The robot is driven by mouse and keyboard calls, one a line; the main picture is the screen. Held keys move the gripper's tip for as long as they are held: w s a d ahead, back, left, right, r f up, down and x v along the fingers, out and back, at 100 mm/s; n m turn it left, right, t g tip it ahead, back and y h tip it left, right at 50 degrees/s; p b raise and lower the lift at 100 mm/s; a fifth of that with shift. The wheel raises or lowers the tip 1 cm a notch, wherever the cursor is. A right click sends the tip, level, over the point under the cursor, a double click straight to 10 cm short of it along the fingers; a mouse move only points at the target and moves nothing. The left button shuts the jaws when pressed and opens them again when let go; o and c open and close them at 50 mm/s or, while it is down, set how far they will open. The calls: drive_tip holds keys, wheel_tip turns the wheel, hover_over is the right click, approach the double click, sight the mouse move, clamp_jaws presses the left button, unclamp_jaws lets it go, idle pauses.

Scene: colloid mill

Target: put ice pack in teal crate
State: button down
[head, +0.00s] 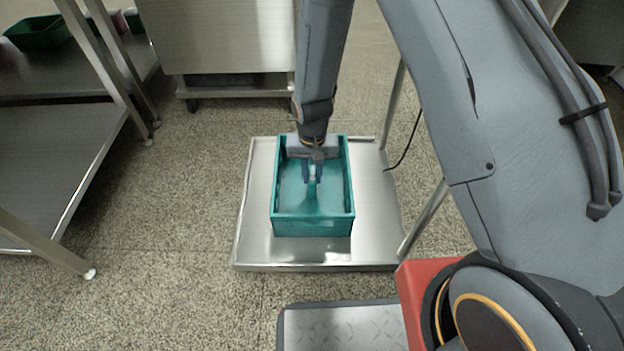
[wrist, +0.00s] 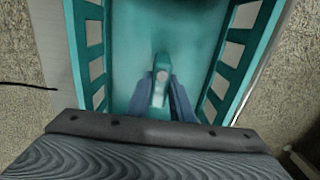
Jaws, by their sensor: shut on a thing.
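The teal crate (head: 312,226) stands on a metal platform, its open top facing up. In the wrist view its slotted side walls (wrist: 237,55) rise on both sides of the gripper. My gripper (head: 313,180) points down over the inside of the crate, within its rim as seen from above. In the wrist view its two blue fingers (wrist: 162,98) are shut on a small teal object with a pale round spot, which I take as the ice pack (wrist: 159,88). I cannot tell whether the ice pack touches the crate floor. The palm hides part of the crate.
The metal platform (head: 255,235) has bare room around the crate and upright posts on its right. A steel cabinet (head: 220,40) on casters stands behind. A dark cable hangs right of the platform.

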drive_tip(key=shift+f, duration=0.85)
drive_tip(key=c, duration=1.6)
unclamp_jaws()
drive_tip(key=shift+o, duration=0.2)
